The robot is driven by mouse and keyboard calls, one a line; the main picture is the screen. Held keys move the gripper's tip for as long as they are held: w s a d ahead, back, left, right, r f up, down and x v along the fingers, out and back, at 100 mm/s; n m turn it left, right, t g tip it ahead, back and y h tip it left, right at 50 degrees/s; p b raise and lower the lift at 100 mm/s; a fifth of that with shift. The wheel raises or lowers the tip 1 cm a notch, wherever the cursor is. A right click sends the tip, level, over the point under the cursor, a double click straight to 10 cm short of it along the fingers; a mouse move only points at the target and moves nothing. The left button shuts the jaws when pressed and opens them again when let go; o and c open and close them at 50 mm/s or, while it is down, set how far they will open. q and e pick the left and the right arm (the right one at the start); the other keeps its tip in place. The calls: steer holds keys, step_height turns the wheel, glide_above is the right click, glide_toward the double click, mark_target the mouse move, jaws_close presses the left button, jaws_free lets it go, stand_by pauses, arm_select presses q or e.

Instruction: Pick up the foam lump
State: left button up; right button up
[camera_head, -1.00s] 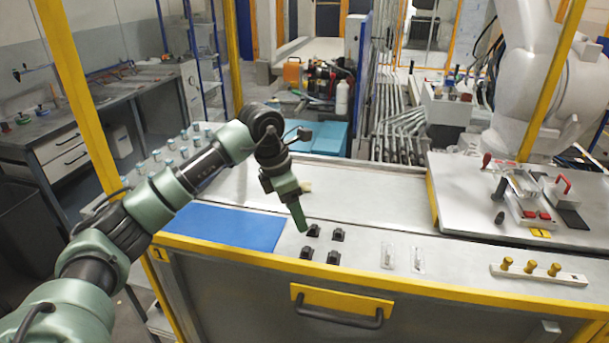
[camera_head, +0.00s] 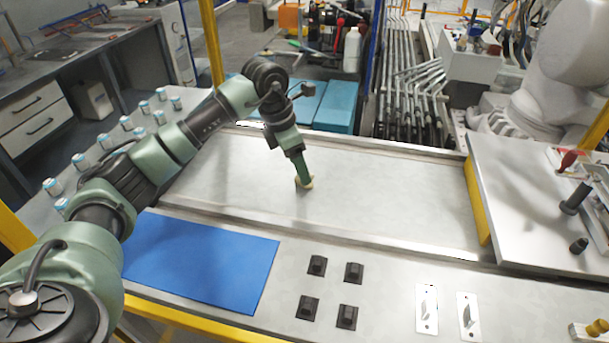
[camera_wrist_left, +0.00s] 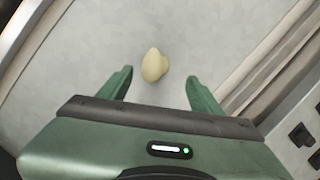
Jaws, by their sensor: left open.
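The foam lump (camera_wrist_left: 154,65) is a small, pale yellow, rounded piece on the grey metal tabletop. In the wrist view it lies just beyond my left gripper (camera_wrist_left: 158,87), roughly centred between the two green fingertips. The fingers are apart and nothing is between them. My right gripper is not in view.
A blue mat (camera_head: 205,262) lies at the front left of the table. Several black blocks (camera_head: 347,316) and two white switch plates (camera_head: 427,309) sit along the front strip. A raised panel (camera_head: 545,190) stands at the right. The recessed tabletop around the lump is clear.

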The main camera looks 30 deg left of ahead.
arm_select(q)
steer(key=shift+w+d+f+p, duration=0.1)
steer(key=shift+d+f+p, duration=0.05)
steer(key=shift+f+p, duration=0.2)
steer(key=x, duration=0.1)
steer(key=p+x, duration=0.1)
steer(key=x, duration=0.2)
steer(key=shift+w+a, duration=0.3)
steer(key=shift+w, duration=0.1)
steer(key=shift+f, duration=0.3)
steer(key=c, duration=1.2)
steer(key=shift+c, duration=1.1)
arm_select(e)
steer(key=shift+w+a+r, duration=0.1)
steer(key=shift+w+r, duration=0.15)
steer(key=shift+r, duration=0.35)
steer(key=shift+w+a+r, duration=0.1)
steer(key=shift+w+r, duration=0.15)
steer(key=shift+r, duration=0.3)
